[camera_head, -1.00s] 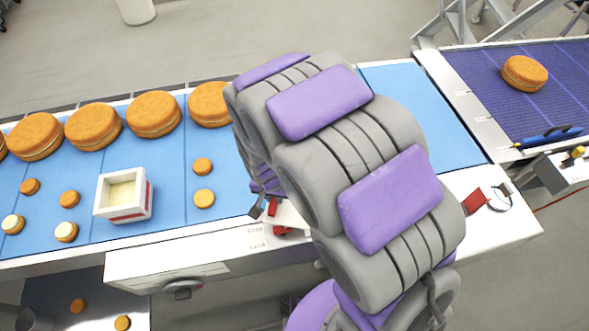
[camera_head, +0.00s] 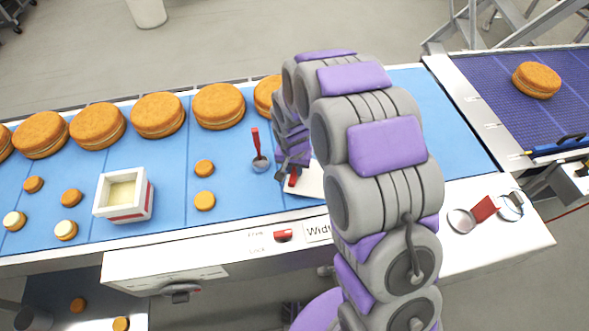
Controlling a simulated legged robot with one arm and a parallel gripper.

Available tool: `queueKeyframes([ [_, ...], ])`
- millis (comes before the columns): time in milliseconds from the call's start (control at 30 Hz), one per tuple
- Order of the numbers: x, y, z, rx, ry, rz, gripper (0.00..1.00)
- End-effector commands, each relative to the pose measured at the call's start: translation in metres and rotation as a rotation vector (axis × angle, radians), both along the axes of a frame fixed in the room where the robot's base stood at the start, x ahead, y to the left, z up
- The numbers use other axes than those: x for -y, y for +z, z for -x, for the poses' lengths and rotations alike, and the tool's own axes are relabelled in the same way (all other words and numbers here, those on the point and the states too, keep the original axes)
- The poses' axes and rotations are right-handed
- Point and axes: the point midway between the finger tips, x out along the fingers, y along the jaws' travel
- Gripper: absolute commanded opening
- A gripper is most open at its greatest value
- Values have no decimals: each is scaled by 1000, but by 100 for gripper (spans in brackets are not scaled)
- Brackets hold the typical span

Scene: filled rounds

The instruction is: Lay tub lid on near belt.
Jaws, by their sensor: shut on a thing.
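The tub lid (camera_head: 304,184) looks like a flat white piece at the near part of the blue near belt (camera_head: 232,225), partly hidden behind my arm. My gripper (camera_head: 287,176) is at the lid's left side, shut on it. A small red part shows at the fingers; I cannot tell whether it belongs to the lid. Whether the lid touches the belt is unclear. The white tub (camera_head: 124,212) with a red band stands open on the belt to the left, with pale filling inside.
A red-handled scoop (camera_head: 259,155) lies just left of my gripper. Large orange-brown rounds (camera_head: 158,115) line the belt's back; small rounds (camera_head: 204,200) lie nearer. A red lever (camera_head: 283,236) is on the front edge. A purple belt (camera_head: 510,95) is at right.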

Motion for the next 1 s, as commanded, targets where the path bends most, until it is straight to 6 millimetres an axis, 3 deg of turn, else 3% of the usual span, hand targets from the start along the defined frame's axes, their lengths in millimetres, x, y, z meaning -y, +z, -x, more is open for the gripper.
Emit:
queueKeyframes([
  [67,-1,-8,1,-1,3,2,0],
  [333,-1,-7,0,1,2,0,0],
  [367,0,-7,0,1,2,-1,22],
  [600,3,-6,0,3,2,-4,45],
  [1000,-2,0,0,4,2,0,46],
])
